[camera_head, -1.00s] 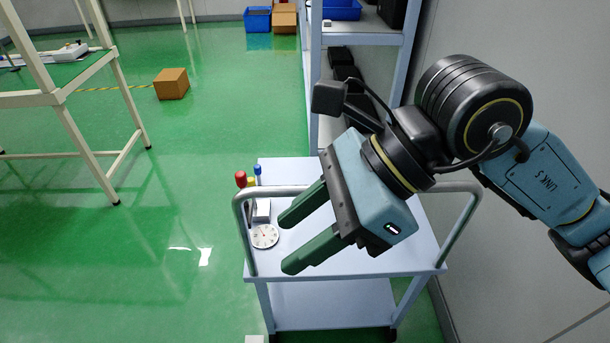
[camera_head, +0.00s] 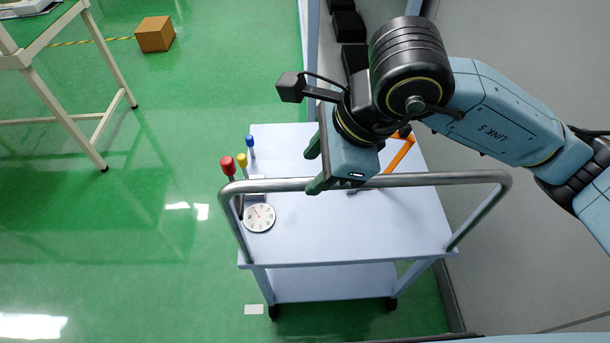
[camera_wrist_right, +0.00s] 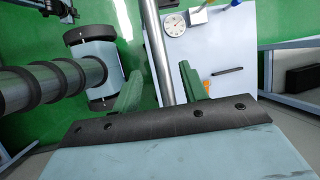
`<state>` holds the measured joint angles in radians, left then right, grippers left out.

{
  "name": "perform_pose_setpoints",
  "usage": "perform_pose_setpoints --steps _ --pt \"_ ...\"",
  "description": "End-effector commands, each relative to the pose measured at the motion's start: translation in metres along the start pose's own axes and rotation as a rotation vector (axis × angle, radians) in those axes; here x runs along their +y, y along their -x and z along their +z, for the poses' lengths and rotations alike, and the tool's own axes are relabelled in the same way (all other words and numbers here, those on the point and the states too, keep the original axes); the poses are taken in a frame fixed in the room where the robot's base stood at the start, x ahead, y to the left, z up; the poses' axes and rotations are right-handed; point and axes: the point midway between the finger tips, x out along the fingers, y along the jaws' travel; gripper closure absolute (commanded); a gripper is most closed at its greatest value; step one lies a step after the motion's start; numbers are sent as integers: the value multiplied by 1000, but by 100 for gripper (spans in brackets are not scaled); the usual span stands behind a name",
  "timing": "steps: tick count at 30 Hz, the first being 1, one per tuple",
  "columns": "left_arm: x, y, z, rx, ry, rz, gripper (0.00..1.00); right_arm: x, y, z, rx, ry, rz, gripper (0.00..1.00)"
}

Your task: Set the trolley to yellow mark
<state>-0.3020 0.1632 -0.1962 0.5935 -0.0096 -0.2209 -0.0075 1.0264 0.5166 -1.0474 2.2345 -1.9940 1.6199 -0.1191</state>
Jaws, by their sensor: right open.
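The trolley (camera_head: 390,228) is pale, with two shelves and a grey tubular handle (camera_head: 440,179) along its near side. My right gripper (camera_head: 315,168) is open above the trolley, its green fingers at the handle. In the right wrist view, the handle bar (camera_wrist_right: 158,50) runs between the two open fingers of the gripper (camera_wrist_right: 160,88); I cannot tell how deep it sits. A yellow-and-black floor line (camera_head: 105,41) shows at far left; I cannot tell whether it is the yellow mark. My left gripper is out of view.
On the trolley are a round dial (camera_head: 259,218), red-, yellow- and blue-topped tools (camera_head: 227,166) and an orange item (camera_head: 400,153). A wall (camera_head: 510,55) stands close on the right. A table (camera_head: 32,55) and box (camera_head: 155,34) are at left. Green floor between is clear.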

Motion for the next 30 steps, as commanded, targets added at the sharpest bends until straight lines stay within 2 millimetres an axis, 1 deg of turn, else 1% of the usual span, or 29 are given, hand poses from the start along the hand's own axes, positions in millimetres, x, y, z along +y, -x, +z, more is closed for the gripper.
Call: perform_pose_setpoints --steps 1,3,6,9,14,19,20,27,30 --pt "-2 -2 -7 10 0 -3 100 1 -11 0 1 -1 4 57" --pt "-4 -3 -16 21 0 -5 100 1 -22 0 0 0 3 57" --pt "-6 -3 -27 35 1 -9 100 1 -34 0 0 0 3 57" --pt "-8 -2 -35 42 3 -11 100 0 -41 0 0 0 1 57" --pt "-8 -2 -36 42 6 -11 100 0 -45 0 -1 0 0 57" --pt "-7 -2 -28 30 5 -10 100 0 -44 0 0 1 0 57" --pt "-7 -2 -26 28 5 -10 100 0 -44 0 -1 1 0 58" --pt "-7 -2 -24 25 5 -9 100 0 -44 0 0 1 0 89" --pt "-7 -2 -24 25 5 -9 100 0 -44 0 0 1 0 100"
